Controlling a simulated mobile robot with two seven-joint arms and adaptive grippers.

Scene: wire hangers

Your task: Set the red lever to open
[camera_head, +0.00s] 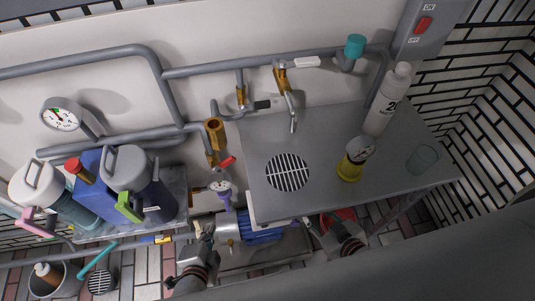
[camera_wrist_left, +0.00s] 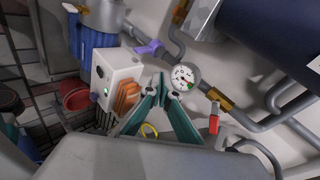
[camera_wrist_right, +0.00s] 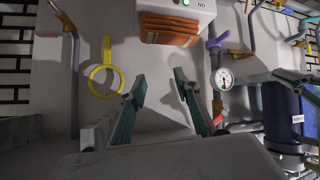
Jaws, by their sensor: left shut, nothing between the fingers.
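The red lever (camera_head: 227,162) sits on the pipework left of the steel table, just above a round gauge (camera_head: 220,186). In the left wrist view the red lever (camera_wrist_left: 214,124) is to the right of my left gripper (camera_wrist_left: 160,86), whose fingertips are together and empty in front of the gauge (camera_wrist_left: 184,77). In the head view my left gripper (camera_head: 206,230) is below the lever and apart from it. My right gripper (camera_wrist_right: 160,82) is open and empty; its arm shows below the table in the head view, with its fingertips partly hidden.
The steel table (camera_head: 330,120) carries a yellow-based container (camera_head: 352,165), a white bottle (camera_head: 388,100) and a glass (camera_head: 423,158). Jugs (camera_head: 130,175) stand on the left shelf. A blue pump (camera_head: 260,228) is below. A box with a red switch (camera_head: 424,25) is at upper right.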

